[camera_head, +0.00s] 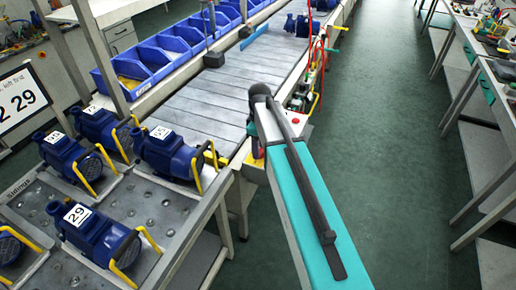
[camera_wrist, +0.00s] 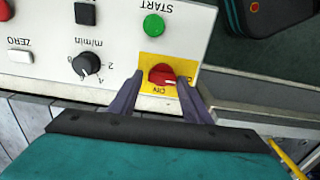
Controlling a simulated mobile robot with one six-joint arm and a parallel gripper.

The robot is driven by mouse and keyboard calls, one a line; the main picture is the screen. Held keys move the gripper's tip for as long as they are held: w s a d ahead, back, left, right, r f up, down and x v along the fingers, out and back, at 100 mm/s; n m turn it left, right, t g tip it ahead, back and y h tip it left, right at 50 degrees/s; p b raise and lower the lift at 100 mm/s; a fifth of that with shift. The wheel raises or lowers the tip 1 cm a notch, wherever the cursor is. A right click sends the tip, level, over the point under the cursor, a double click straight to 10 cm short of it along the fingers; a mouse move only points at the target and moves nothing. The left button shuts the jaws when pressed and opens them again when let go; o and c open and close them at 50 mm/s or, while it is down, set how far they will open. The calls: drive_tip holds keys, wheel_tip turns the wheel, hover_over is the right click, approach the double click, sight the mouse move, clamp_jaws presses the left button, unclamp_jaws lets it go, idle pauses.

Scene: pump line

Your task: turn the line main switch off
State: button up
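The main switch, a red rotary knob (camera_wrist: 162,75), sits on a yellow plate (camera_wrist: 149,61) at the edge of the pale control panel in the wrist view. Lettering beside it is upside down and partly covered. My gripper (camera_wrist: 161,82) is open, with its two dark fingers reaching to either side of the knob. The right finger is very close to the knob; I cannot tell if it touches. A small gap shows at the left finger. In the head view my teal arm hides the switch and the fingers.
A green START button (camera_wrist: 154,25), a black button (camera_wrist: 85,13), a black speed dial (camera_wrist: 87,64) and a white ZERO button (camera_wrist: 20,56) share the panel. In the head view, blue pumps (camera_head: 168,152) stand on a rack at left. The green aisle floor (camera_head: 385,120) is clear.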

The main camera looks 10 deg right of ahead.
drive_tip(key=shift+o, duration=0.9)
drive_tip(key=shift+s, duration=0.1)
drive_tip(key=shift+r, duration=0.1)
drive_tip(key=shift+r, duration=0.15)
wheel_tip(320, 180, up, 13)
drive_tip(key=b, duration=0.2)
idle(0.6)
